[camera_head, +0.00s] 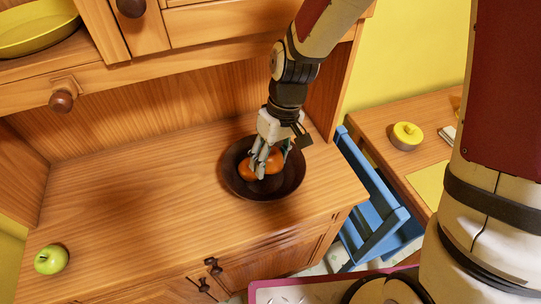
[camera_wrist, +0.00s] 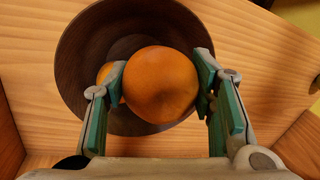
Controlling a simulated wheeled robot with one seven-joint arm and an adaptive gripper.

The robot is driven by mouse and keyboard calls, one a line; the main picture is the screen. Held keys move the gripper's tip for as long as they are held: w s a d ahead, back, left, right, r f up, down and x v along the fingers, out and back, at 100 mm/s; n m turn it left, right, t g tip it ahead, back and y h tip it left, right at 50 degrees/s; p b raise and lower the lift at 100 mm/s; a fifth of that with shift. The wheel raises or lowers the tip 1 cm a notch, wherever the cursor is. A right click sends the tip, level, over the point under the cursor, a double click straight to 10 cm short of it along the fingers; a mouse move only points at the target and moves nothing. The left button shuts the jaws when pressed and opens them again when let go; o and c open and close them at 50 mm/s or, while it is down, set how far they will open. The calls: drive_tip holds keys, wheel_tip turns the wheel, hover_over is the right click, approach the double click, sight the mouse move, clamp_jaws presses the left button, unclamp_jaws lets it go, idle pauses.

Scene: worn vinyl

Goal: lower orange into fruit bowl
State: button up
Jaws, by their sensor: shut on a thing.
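My gripper (camera_head: 270,163) reaches down into the dark round fruit bowl (camera_head: 233,187) on the wooden cabinet top. It is shut on an orange (camera_wrist: 160,85), with one finger on each side in the wrist view. The held orange also shows between the fingers in the head view (camera_head: 274,160). A second orange-coloured fruit (camera_wrist: 104,72) is in the bowl, mostly hidden behind the left finger. The bowl's wall (camera_wrist: 82,50) surrounds the held orange in the wrist view. I cannot tell whether the held orange touches the bowl's bottom.
A green apple (camera_head: 51,259) sits at the cabinet top's front left, and the wood between it and the bowl is clear. A yellow dish (camera_head: 36,30) is on the upper shelf.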

sight(278, 151)
drive_tip(key=shift+w+d+b+x, duration=0.15)
drive_tip(key=shift+b+x, duration=0.15)
drive_tip(key=shift+x, duration=0.55)
drive_tip(key=shift+w+d+b+x, duration=0.15)
drive_tip(key=shift+b+x, duration=0.2)
drive_tip(key=shift+x, duration=0.5)
drive_tip(key=shift+s+d+b+x, duration=0.15)
drive_tip(key=shift+b+x, duration=0.15)
drive_tip(key=shift+x, duration=0.55)
drive_tip(key=shift+d+b+x, duration=0.1)
drive_tip(key=shift+b+x, duration=0.2)
drive_tip(key=shift+x, duration=0.4)
drive_tip(key=shift+d+b+x, duration=0.15)
drive_tip(key=shift+b+x, duration=0.15)
drive_tip(key=shift+x, duration=0.4)
drive_tip(key=shift+w+f, duration=0.1)
drive_tip(key=shift+w, duration=0.1)
drive_tip(key=o, duration=1.3)
